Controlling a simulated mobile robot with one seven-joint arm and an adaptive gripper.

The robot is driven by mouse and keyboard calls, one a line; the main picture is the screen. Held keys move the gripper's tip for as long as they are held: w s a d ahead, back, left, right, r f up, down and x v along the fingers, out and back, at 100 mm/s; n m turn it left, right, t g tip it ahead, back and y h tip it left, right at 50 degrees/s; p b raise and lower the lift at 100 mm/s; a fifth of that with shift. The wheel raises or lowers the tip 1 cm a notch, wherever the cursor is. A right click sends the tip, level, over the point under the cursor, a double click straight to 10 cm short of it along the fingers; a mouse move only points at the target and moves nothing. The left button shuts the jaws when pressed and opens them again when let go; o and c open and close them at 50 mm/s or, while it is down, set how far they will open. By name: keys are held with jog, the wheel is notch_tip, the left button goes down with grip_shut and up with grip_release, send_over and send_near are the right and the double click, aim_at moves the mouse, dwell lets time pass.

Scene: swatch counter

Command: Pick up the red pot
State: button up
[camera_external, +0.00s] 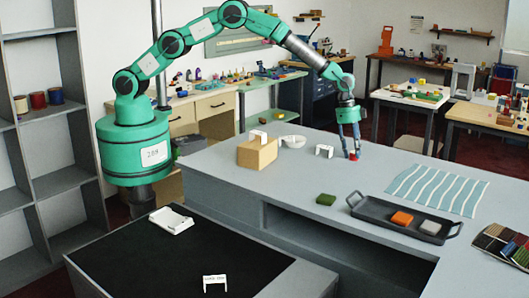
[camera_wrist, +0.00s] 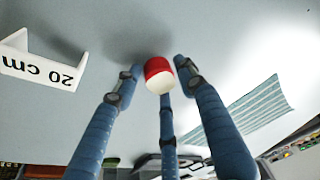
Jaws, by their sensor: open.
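The red pot (camera_wrist: 157,68) is small, with a red body and a cream face turned toward the wrist camera. In the external view only a bit of the red pot (camera_external: 354,157) shows on the grey counter (camera_external: 290,225), directly below my fingertips. My gripper (camera_external: 350,147) points down with its blue fingers spread. In the wrist view the open fingers surround the pot, with gaps visible at the sides. I cannot tell whether any finger touches it.
A white "20 cm" stand (camera_wrist: 40,65) is close by, left of the pot. A cardboard-coloured box (camera_external: 257,153) stands farther left. A green block (camera_external: 326,199), a dark tray (camera_external: 375,211) with orange and grey blocks, and a striped cloth (camera_external: 437,189) lie nearer or right.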

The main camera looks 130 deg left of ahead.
aim_at(354, 153)
jog(key=shift+c, duration=0.2)
jog(key=c, duration=0.8)
jog(key=shift+r, duration=0.1)
jog(key=shift+r, duration=4.9)
